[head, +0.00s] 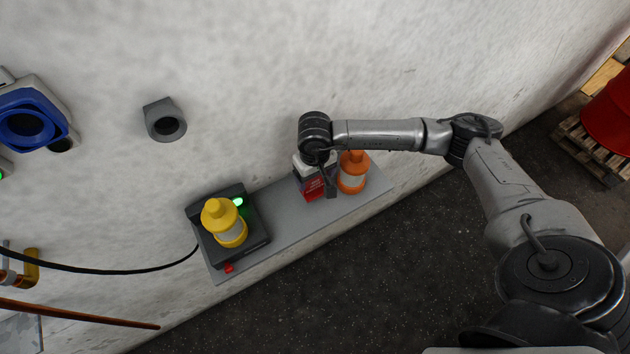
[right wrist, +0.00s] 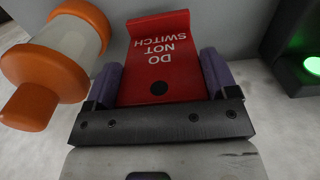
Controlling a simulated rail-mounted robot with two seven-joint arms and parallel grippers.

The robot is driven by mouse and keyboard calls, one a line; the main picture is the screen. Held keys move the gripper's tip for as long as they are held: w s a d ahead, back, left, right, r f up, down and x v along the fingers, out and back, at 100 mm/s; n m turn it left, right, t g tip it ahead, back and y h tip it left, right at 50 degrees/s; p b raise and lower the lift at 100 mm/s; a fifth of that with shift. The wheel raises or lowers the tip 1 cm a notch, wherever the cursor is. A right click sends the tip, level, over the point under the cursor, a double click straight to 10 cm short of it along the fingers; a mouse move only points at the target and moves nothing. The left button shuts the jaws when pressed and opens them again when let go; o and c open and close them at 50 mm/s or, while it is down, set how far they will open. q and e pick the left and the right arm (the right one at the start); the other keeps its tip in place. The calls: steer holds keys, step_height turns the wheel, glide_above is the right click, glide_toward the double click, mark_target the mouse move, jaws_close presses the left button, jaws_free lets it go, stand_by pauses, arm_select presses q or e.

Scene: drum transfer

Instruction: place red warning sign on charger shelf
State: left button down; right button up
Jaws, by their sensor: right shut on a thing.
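The red warning sign (head: 314,189), lettered "DO NOT SWITCH", is at the right part of the grey charger shelf (head: 285,215). In the right wrist view the sign (right wrist: 160,50) fills the space between the two purple-padded fingers. My right gripper (right wrist: 160,82) is shut on it; in the head view the gripper (head: 316,174) is partly hidden under my wrist. The sign is close over the shelf or touching it; I cannot tell which. My left gripper is not in view.
Bare shelf lies between charger and sign. The wall is behind.

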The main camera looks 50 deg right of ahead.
mark_target(315, 190)
step_height(315, 190, down, 4)
steer(key=shift+r, duration=0.2)
steer(key=shift+f, duration=0.15)
steer(key=o, duration=0.8)
